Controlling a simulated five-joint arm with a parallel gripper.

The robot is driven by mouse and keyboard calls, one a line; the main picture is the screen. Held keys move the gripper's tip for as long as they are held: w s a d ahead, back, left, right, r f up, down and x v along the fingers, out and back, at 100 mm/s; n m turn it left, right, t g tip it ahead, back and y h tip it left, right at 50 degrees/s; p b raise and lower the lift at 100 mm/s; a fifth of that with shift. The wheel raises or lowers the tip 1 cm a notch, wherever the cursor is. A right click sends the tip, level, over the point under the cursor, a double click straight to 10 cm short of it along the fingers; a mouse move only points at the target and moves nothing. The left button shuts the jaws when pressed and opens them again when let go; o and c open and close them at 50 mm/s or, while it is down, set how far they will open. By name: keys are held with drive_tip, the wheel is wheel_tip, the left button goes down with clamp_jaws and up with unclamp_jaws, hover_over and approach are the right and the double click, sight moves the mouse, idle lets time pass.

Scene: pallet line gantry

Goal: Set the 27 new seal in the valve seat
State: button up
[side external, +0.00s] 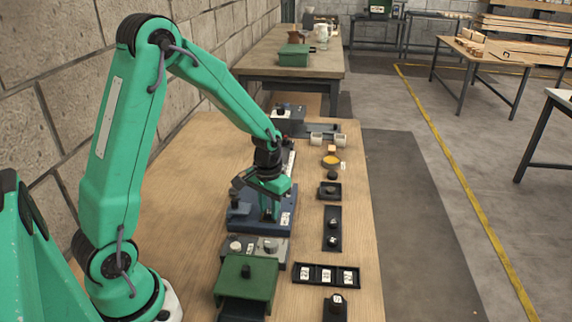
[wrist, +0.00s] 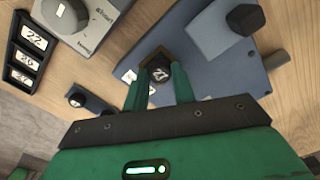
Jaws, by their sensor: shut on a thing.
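My gripper (wrist: 158,88) has its two green fingers closed around a dark piece marked 27 (wrist: 157,73), the new seal. In the side view my gripper (side external: 268,212) points down over the blue valve body (side external: 245,222). The blue body also fills the upper right of the wrist view (wrist: 215,75). The seal is at or just above a brown-edged square spot on this body; I cannot tell whether it touches the seat. In the side view the fingers hide the seal.
A black three-cell tray (side external: 311,285) with number labels lies front right. A grey box with a knob (side external: 281,259) and a green box (side external: 249,270) stand in front of the valve body. Small black holders (side external: 332,215) line the right. The bench's left is clear.

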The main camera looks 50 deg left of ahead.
drive_tip(key=o, duration=1.3)
drive_tip(key=shift+r, duration=0.15)
drive_tip(key=shift+r, duration=3.35)
drive_tip(key=shift+r, duration=0.1)
